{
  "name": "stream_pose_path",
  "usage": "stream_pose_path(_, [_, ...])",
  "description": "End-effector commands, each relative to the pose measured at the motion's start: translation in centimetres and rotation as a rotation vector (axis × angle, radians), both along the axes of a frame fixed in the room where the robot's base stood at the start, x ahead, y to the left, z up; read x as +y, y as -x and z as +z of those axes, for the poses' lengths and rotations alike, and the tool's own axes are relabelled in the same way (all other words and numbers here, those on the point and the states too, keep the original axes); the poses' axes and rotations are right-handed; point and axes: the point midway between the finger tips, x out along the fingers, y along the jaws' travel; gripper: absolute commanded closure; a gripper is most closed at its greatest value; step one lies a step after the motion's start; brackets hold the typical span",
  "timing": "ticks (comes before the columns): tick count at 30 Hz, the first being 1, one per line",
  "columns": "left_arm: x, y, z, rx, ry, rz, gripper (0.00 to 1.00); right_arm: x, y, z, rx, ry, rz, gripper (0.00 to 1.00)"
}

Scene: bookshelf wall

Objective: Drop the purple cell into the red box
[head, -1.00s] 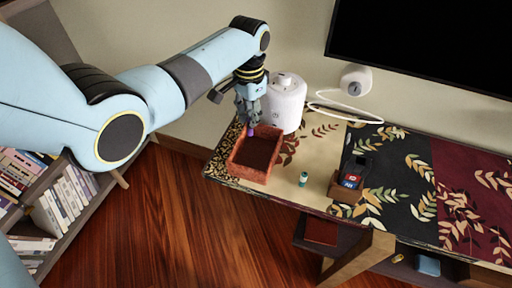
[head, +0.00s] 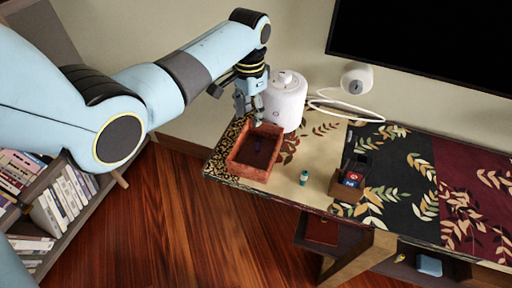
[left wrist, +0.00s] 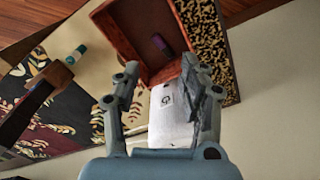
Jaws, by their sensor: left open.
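The purple cell (head: 258,146) lies inside the red box (head: 236,168), on its dark floor. The left wrist view also shows the purple cell (left wrist: 161,43) in the red box (left wrist: 123,37), near one wall. My left gripper (head: 254,122) is open and empty above the back edge of the box. In the left wrist view my left gripper (left wrist: 158,72) has its fingers spread apart, with the box beyond their tips. My right gripper is not in view.
A white cylindrical appliance (head: 285,101) stands close behind the box. A brown holder (head: 345,192) with small items is farther right. A black screen (head: 430,45) hangs on the wall.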

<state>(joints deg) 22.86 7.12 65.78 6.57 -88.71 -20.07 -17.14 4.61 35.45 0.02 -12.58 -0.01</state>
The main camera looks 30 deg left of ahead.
Motion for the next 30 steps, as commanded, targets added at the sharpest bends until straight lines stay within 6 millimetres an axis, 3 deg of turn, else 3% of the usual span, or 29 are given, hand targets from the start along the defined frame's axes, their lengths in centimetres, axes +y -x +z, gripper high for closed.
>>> stream_pose_path(9, [0.0,-0.1,7.0,-0.004,-0.001,0.000,0.57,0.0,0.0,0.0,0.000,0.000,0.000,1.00])
stream_pose_path(15, [0.0,-0.1,9.9,-0.003,0.000,-0.001,0.57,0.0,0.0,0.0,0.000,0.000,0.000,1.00])
stream_pose_path(30, [0.0,0.0,10.6,-0.001,-0.001,0.000,0.57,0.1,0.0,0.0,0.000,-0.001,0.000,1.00])
